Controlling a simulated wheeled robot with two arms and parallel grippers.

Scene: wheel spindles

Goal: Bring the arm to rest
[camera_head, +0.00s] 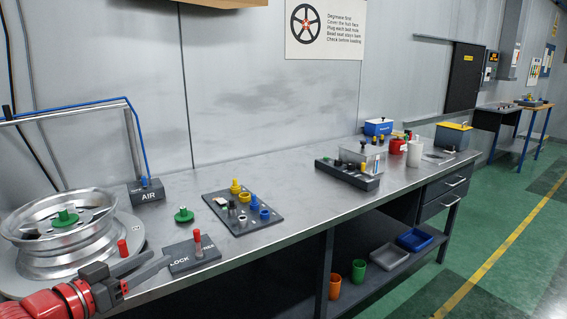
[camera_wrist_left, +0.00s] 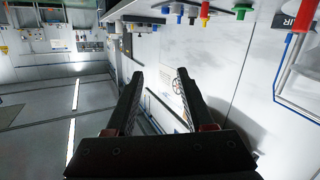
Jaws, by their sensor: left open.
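My left gripper (camera_head: 157,262) comes in at the lower left of the head view, at the bench's front edge beside the LOCK block (camera_head: 180,262). In the left wrist view its two fingers (camera_wrist_left: 159,78) are spread, with nothing between them. A silver wheel (camera_head: 52,262) lies on a round stand at the left, with a green plug (camera_head: 65,217) at its hub. A red peg (camera_head: 123,249) shows at the stand's right side, just above the gripper. My right gripper is in neither view.
The metal bench (camera_head: 300,197) holds a dark board (camera_head: 243,213) of coloured plugs, a loose green plug (camera_head: 184,215), an AIR block (camera_head: 146,191) and a dark tray (camera_head: 347,176). A red-handled pin (camera_head: 198,241) stands on the LOCK block. Cups and trays sit on the lower shelf.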

